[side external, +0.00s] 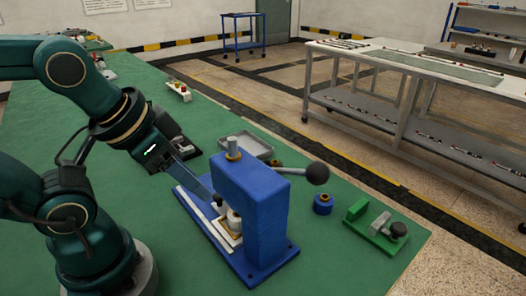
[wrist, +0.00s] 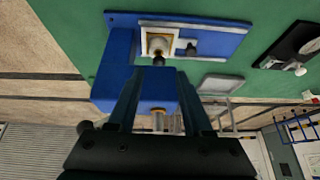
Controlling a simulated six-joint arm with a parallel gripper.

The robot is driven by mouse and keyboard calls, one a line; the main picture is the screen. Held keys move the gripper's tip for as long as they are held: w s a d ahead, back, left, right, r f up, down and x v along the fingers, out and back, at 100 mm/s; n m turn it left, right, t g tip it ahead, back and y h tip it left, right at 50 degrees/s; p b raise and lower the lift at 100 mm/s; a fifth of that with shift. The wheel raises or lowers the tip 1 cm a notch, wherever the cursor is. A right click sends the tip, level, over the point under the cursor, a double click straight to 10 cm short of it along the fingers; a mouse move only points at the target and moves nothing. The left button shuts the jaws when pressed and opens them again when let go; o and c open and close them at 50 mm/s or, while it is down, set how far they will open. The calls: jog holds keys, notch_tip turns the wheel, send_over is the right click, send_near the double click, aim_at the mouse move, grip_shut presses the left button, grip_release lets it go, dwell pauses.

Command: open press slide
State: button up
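The blue press (side external: 258,205) stands on the green table, and its body also shows in the wrist view (wrist: 112,82). A pale slide plate (side external: 204,222) lies along its blue base. A white part in a gold-edged nest (side external: 233,223) sits at the press opening; the nest shows under the dark ram tip in the wrist view (wrist: 157,44). A small dark knob (wrist: 191,48) stands on the slide plate beside the nest. My gripper (wrist: 157,72) has its fingers apart with nothing seen held. In the side view my gripper (side external: 208,192) reaches down close to the knob; contact is unclear.
The press lever ends in a dark ball (side external: 316,173) that sticks out right. A blue round piece (side external: 323,204) and a green fixture (side external: 376,228) stand to the right. A grey tray (side external: 246,148) lies behind the press. The table's front left is taken by my arm.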

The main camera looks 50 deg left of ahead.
jog(key=w+a+m+y, duration=0.1)
jog(key=a, duration=0.2)
jog(key=w+a+m+t+y, duration=0.1)
jog(key=a+m+y, duration=0.1)
jog(key=a, duration=0.1)
jog(key=w+a+m+y, duration=0.1)
jog(key=w+a+m, duration=0.1)
jog(key=a, duration=0.1)
jog(key=shift+r+t+y, duration=0.3)
jog(key=shift+r+t, duration=0.1)
jog(key=w+a+r+m+t+h, duration=0.15)
jog(key=w+m, duration=0.25)
jog(key=m, duration=0.5)
jog(key=w+m+t, duration=0.3)
jog(key=w+m, duration=0.1)
jog(key=m, duration=0.4)
jog(key=shift+s+d+f+m+g+h, duration=0.45)
jog(key=shift+s+f+m+g+h, duration=0.55)
jog(key=shift+f+m, duration=1.45)
jog(key=shift+s+d+f+m+g+h, duration=0.6)
jog(key=shift+f+m+g, duration=1.15)
jog(key=shift+m, duration=1.15)
jog(key=shift+s+d+f+m+g+h, duration=0.45)
jog(key=shift+s+f+m+g, duration=0.45)
jog(key=shift+f+m, duration=1.7)
jog(key=shift+a, duration=0.1)
grip_shut()
